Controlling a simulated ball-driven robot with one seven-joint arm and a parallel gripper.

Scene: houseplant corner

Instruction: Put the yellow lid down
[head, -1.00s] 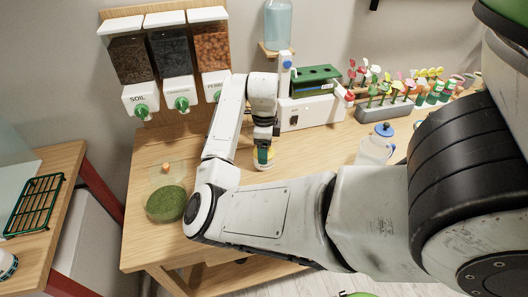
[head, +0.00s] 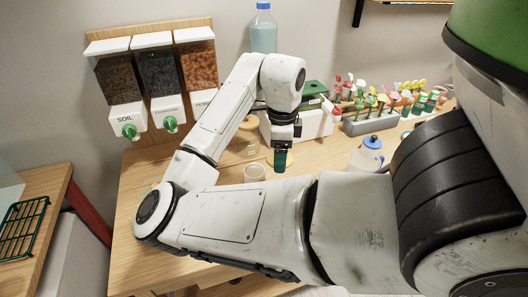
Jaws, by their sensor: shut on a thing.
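A jar with a tan top (head: 249,123) stands behind my arm. A blue-lidded jug (head: 366,155) stands to the right. A white box with a green top (head: 313,119) and a planter (head: 381,118) line the back. Bare wood (head: 318,160) lies between gripper and jug.

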